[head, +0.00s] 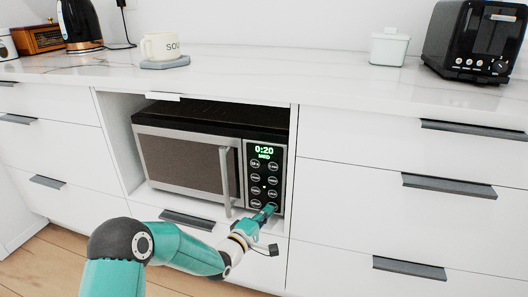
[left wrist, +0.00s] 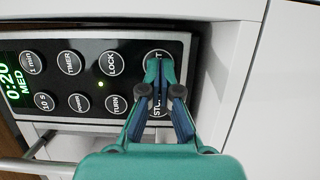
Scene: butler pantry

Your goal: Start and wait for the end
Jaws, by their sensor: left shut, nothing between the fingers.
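The microwave (head: 185,165) sits in an open niche under the counter, its door shut. Its display (head: 264,151) reads 0:20 with MED below it, and also shows in the left wrist view (left wrist: 13,85). My left gripper (head: 271,209) is shut and empty, its fingertips at the lower end of the button panel (head: 253,195). In the left wrist view the closed fingertips (left wrist: 160,65) are over the end button, whose label is partly covered. I cannot tell whether they touch it. My right gripper is not in view.
The door handle (head: 225,180) stands out just left of the panel. A cup (head: 160,46) on a grey coaster, a white lidded box (head: 388,47), a toaster (head: 478,42) and a kettle (head: 80,22) stand on the counter. Drawers with dark handles flank the niche.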

